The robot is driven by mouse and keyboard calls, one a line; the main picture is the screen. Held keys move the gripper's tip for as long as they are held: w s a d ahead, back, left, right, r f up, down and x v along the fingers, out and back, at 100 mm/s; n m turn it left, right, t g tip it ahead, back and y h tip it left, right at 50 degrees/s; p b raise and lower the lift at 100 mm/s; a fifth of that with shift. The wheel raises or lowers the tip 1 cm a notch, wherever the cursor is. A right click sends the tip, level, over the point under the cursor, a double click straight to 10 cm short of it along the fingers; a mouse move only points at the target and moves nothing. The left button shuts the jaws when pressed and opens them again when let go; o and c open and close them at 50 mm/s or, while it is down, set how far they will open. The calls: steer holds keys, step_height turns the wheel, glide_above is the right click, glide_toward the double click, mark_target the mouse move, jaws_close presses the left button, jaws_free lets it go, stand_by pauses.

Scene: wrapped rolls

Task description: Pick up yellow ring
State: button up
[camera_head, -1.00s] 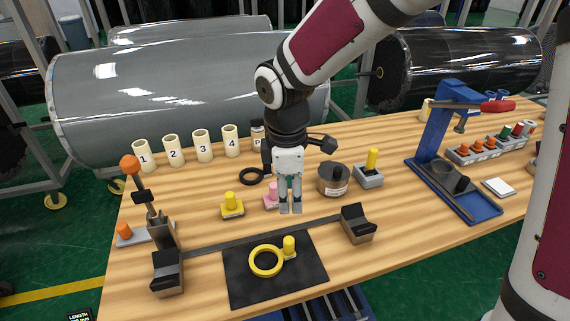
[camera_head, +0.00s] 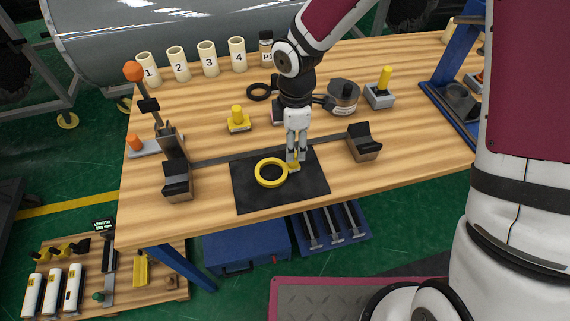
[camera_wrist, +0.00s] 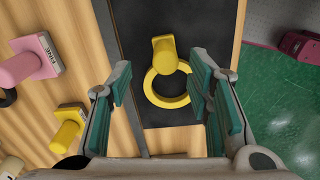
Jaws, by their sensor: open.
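The yellow ring (camera_head: 270,172) lies flat on a black mat (camera_head: 250,198) near the table's front edge. A yellow tab with a round peg (camera_wrist: 165,54) sits at one side of the ring. My gripper (camera_head: 297,160) points down over the mat, at the ring's right side by the peg, and partly hides the peg in the head view. In the wrist view my gripper (camera_wrist: 160,95) is open, with green pads apart on either side of the ring (camera_wrist: 167,88). Nothing is held between the pads.
Black angled blocks stand left (camera_head: 177,180) and right (camera_head: 364,142) of the mat. A yellow peg piece (camera_head: 238,119) and a pink piece (camera_wrist: 30,60) stand behind it. An orange-knobbed upright tool (camera_head: 150,105) is at the left. The mat's front is clear.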

steer(key=f, duration=0.5)
steer(key=shift+s+d+p, duration=0.1)
steer(key=shift+s+p, duration=0.2)
steer(key=shift+p, duration=0.05)
steer(key=shift+c, duration=0.2)
jaws_close()
